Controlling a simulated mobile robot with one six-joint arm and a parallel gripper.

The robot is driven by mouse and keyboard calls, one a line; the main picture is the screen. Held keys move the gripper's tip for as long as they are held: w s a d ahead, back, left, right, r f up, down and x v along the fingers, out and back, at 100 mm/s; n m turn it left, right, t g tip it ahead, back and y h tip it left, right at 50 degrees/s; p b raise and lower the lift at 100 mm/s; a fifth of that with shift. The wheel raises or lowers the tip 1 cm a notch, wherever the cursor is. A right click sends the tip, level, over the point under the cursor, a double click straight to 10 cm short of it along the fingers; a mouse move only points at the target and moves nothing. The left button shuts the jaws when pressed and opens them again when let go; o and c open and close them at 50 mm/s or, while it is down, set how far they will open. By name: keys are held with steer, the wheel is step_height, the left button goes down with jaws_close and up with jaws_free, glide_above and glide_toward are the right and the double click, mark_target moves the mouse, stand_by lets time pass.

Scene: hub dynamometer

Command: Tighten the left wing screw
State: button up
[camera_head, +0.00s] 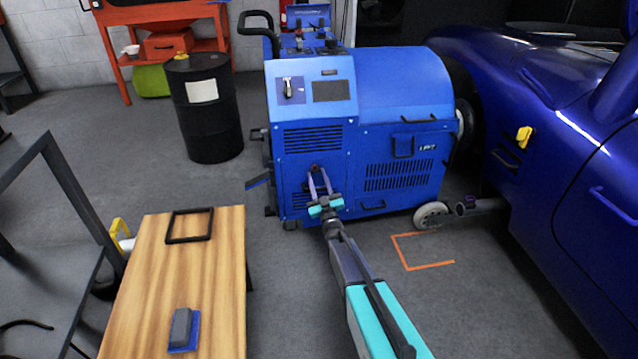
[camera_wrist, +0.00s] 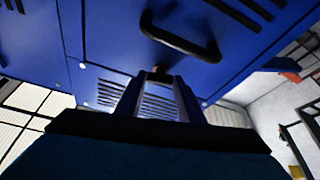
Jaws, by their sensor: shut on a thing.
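The blue dynamometer (camera_head: 345,130) stands ahead, beside the blue car. My gripper (camera_head: 315,170) reaches its lower front panel, below the left vent slots. Its two fingers are shut on a small dark piece, which I take to be the left wing screw (camera_wrist: 159,74), at the panel. The screw is mostly hidden between the fingertips, so its wings and how far it is turned cannot be seen. In the wrist view, my gripper (camera_wrist: 160,84) points at the blue panel, with the screw between the tips. No second wing screw can be made out clearly.
A black handle (camera_wrist: 180,38) stands out from the panel near my fingers. A wooden table (camera_head: 150,260) with a black frame (camera_head: 190,240) is at the left. A black drum (camera_head: 205,110) stands behind it. The blue car (camera_head: 560,180) is at the right.

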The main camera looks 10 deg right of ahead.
steer(key=shift+a+m+h+b, duration=0.15)
steer(key=shift+m+h+b, duration=0.35)
steer(key=shift+m, duration=0.6)
steer(key=shift+a+m+h+b, duration=0.15)
steer(key=shift+m+h, duration=0.55)
steer(key=shift+m, duration=0.4)
steer(key=o, duration=1.1)
steer(key=shift+c, duration=0.2)
steer(key=shift+d, duration=0.1)
steer(key=p+v, duration=0.3)
steer(key=v, duration=1.1)
steer(key=shift+f, duration=0.2)
steer(key=shift+w+r, duration=0.15)
steer(key=shift+w, duration=0.05)
